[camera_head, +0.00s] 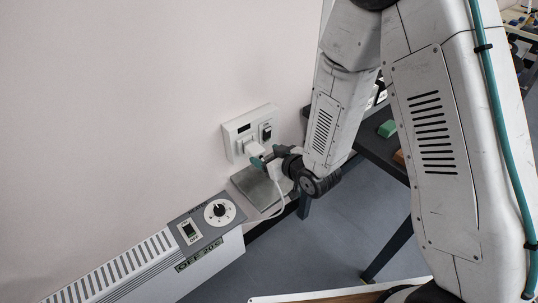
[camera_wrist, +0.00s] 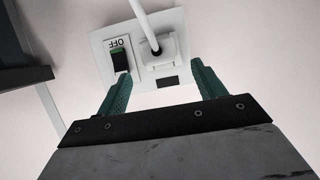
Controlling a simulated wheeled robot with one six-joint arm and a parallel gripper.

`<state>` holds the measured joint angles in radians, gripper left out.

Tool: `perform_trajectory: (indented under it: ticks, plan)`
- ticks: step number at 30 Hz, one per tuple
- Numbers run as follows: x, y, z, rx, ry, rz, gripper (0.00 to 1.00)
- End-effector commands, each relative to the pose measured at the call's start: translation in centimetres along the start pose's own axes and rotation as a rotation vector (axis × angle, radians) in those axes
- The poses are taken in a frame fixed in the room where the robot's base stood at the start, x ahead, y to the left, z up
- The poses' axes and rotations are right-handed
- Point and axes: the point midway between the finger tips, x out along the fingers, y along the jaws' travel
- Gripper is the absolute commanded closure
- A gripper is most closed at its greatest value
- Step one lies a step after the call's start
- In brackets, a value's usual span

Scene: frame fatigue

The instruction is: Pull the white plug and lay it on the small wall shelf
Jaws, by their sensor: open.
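The white plug (camera_head: 254,149) sits in the white wall socket plate (camera_head: 238,128), with its white cable hanging down. In the wrist view the plug (camera_wrist: 158,48) is seated in the plate, its cable running up out of the picture. My gripper (camera_head: 263,160) is at the plug in the head view. In the wrist view my gripper (camera_wrist: 160,82) is open, its green fingers spread wide, with the plug beyond them and between their lines. I cannot tell whether a finger touches it. The small grey wall shelf (camera_head: 250,186) is just below the socket, partly hidden by my gripper and the cable.
A switch (camera_wrist: 120,60) marked OFF is beside the plug on the plate. A white heater (camera_head: 150,262) with a dial and switch is at lower left. A dark table (camera_head: 372,148) with a green block (camera_head: 387,129) stands behind my arm. The upper left wall is bare.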

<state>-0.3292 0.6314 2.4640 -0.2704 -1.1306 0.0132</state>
Motion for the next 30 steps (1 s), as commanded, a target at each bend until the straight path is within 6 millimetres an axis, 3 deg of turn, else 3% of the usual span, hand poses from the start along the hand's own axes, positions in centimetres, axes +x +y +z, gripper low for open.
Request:
perform_trajectory:
  ticks: [15,27,30]
  plan:
    - [6.8,0.0,-0.1,0.000,0.004,0.000,0.31]
    - [7.5,0.0,-0.1,0.001,0.003,0.000,0.31]
    - [7.5,0.0,-0.1,0.000,0.003,0.000,0.59]
